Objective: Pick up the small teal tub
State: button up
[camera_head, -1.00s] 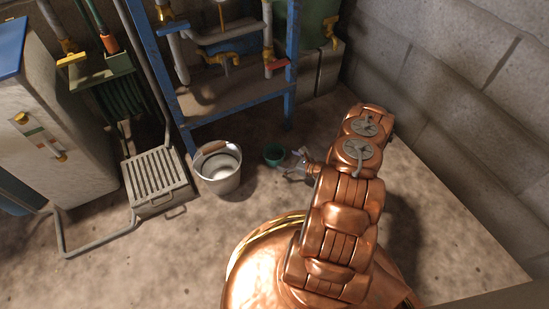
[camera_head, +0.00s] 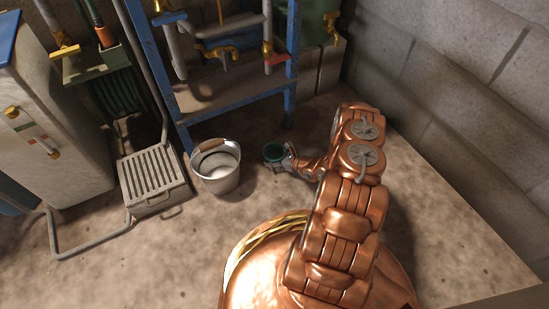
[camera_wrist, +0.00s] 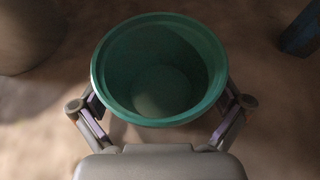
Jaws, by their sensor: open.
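The small teal tub (camera_head: 273,153) stands upright on the floor, to the right of the metal bucket in the head view. In the wrist view the tub (camera_wrist: 160,72) fills the middle, its round mouth facing me, and it looks empty. My gripper (camera_wrist: 161,108) is open, with one finger on each side of the tub's near part. I cannot tell whether the fingers touch its wall. In the head view my gripper (camera_head: 282,162) is at the tub's right side and partly covers it.
A metal bucket (camera_head: 229,180) with a wooden-grip handle stands close left of the tub. A blue-framed rack (camera_head: 187,137) stands behind, and one blue leg (camera_wrist: 300,32) shows in the wrist view. A slatted grey box (camera_head: 152,180) is farther left. Floor in front is clear.

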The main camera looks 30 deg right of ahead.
jog(key=shift+w+a, duration=0.1)
jog(key=shift+w, duration=0.1)
jog(key=c, duration=0.9)
